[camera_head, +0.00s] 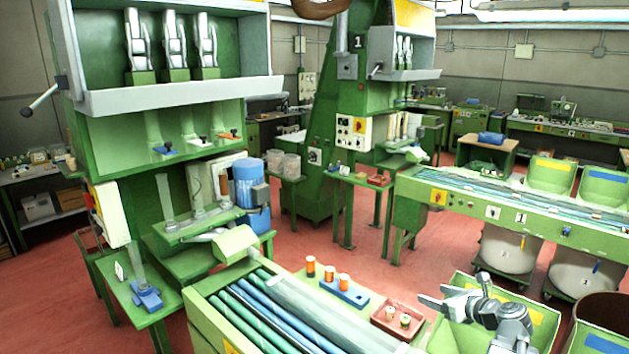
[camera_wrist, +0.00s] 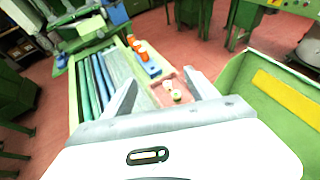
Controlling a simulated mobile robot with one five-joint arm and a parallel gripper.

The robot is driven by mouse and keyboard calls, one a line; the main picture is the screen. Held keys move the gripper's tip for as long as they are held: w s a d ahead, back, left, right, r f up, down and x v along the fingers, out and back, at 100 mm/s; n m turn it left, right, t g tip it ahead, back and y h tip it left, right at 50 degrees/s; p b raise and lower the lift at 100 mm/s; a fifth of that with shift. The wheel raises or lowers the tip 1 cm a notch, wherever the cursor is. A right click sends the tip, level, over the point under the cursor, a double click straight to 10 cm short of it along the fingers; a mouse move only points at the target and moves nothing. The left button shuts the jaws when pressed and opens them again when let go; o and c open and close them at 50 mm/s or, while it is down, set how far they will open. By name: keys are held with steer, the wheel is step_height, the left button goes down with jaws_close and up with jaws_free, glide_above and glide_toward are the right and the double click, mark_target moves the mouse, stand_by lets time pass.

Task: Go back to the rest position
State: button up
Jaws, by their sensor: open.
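My gripper (camera_head: 432,294) is open and empty at the right of the head view, raised near the green bin. In the wrist view its two fingers (camera_wrist: 160,76) are spread apart with nothing between them but the view below. A reddish-brown tray (camera_head: 383,327) holds two pale cork stoppers (camera_head: 390,313), which also show in the wrist view (camera_wrist: 177,95). Left of the tray is a blue block (camera_head: 353,297) with orange cylinders (camera_head: 344,282) upright on or beside it; the leftmost stands at its end. My gripper touches none of these.
A green conveyor with blue and green rollers (camera_head: 250,310) lies left of the tray. A green bin with a yellow label (camera_head: 460,285) is right beside my gripper. A tall green machine (camera_head: 150,140) stands at left. Red floor (camera_head: 350,262) is open behind.

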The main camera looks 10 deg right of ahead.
steer(key=w+a+f+n+g+y+b, duration=0.1)
steer(key=a+f+n+g, duration=0.3)
steer(key=a, duration=0.7)
steer(key=a+f+n+g+y, duration=0.1)
steer(key=a+f+n, duration=0.2)
steer(key=a+n, duration=0.55)
steer(key=w+a+f+n+g+y+b, duration=0.1)
steer(key=a+f+n+g, duration=0.2)
steer(key=a, duration=1)
steer(key=s+a+f+n+g+h, duration=0.25)
steer(key=s+a+f+n, duration=0.2)
steer(key=n, duration=0.25)
steer(key=s+d+f+n+g+h, duration=0.2)
steer(key=s+d+n, duration=0.3)
steer(key=n, duration=0.5)
steer(key=shift+d+h, duration=0.85)
steer(key=shift+d, duration=0.15)
